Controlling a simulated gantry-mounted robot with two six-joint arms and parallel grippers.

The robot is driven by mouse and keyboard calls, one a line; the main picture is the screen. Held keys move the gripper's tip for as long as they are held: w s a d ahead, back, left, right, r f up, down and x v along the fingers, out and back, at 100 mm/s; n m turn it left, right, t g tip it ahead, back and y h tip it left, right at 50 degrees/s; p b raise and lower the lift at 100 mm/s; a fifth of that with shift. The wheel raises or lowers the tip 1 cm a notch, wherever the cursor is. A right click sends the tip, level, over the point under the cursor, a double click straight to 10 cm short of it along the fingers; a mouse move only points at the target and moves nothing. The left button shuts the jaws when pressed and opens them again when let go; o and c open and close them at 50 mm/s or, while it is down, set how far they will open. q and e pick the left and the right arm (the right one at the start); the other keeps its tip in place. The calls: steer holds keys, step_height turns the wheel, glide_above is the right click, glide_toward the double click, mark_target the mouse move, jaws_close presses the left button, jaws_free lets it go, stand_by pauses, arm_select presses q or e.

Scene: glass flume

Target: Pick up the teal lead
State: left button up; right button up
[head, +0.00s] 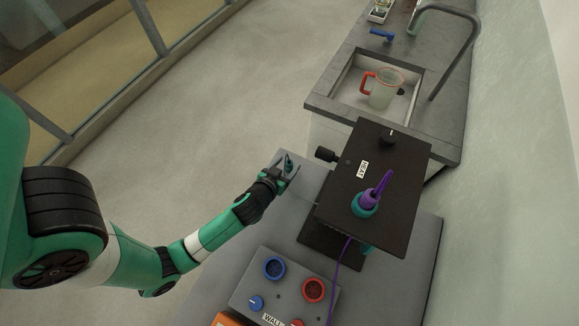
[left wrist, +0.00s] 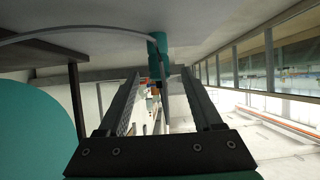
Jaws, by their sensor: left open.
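The teal lead's plug (head: 289,162) shows small and dark teal at the tips of my left gripper (head: 286,167), over the grey bench left of the black box. In the left wrist view the teal plug (left wrist: 158,45) stands beyond and between the two fingers of my left gripper (left wrist: 162,76). The fingers are apart, with gaps visible on both sides, and I see no grip on it. A thin grey line curves in from the upper left towards the plug. My right gripper is not in view.
A black box (head: 352,165) labelled HEAD bears a purple plug (head: 370,198) in a teal socket. A grey panel labelled WALL has blue (head: 275,268) and red (head: 314,290) sockets. A jug (head: 383,90) stands in the sink. Open floor lies left of the bench.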

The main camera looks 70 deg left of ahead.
mark_target(293, 159)
arm_select(q)
steer(key=b+x, duration=0.1)
steer(key=x, duration=0.4)
steer(key=shift+w+a+f, duration=0.1)
steer(key=shift+f, duration=0.05)
jaws_close()
